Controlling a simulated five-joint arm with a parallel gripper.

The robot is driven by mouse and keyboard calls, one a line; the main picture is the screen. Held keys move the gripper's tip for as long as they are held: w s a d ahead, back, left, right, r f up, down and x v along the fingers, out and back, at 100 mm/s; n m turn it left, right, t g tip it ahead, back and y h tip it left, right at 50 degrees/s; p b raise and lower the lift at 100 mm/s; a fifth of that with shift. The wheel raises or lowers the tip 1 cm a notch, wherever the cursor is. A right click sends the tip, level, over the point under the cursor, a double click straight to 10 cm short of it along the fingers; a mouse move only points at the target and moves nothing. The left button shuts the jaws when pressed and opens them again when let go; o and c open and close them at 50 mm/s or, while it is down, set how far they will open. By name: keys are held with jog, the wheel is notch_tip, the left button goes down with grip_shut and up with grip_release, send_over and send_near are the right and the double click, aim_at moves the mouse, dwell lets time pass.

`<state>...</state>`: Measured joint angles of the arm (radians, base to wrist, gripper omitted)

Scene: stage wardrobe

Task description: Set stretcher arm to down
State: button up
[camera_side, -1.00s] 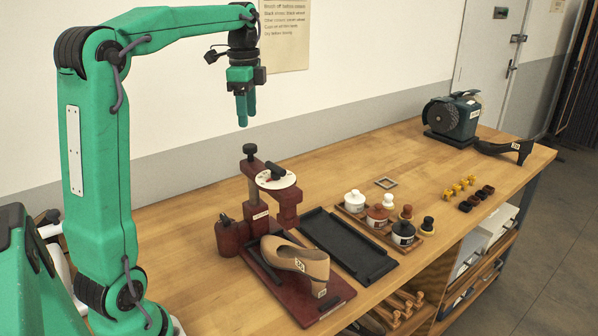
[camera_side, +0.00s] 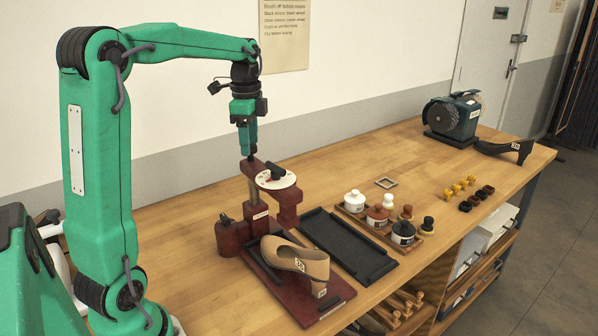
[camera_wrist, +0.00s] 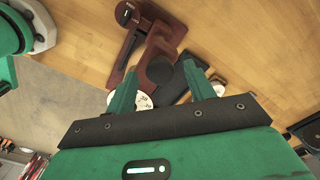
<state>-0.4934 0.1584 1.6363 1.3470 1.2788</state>
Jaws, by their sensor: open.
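The dark red shoe stretcher stands on the bench, with its base (camera_side: 325,305) under a tan heeled shoe (camera_side: 302,262). Its upper arm (camera_side: 289,205) carries a white dial (camera_side: 275,179) with a black lever on it. A column rises behind, and its dark top knob shows in the wrist view (camera_wrist: 169,77). In the wrist view the knob appears between my fingers (camera_wrist: 160,70); contact cannot be told. The dial is partly hidden by a finger there.
A black tray (camera_side: 378,273) lies right of the stretcher.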

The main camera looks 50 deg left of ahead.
jog(key=shift+f, duration=0.35)
jog(key=shift+c, duration=0.2)
grip_shut()
notch_tip(320, 180, down, 11)
jog(key=shift+r, duration=0.2)
jog(key=shift+o, duration=0.2)
grip_release()
jog(key=shift+r, duration=0.1)
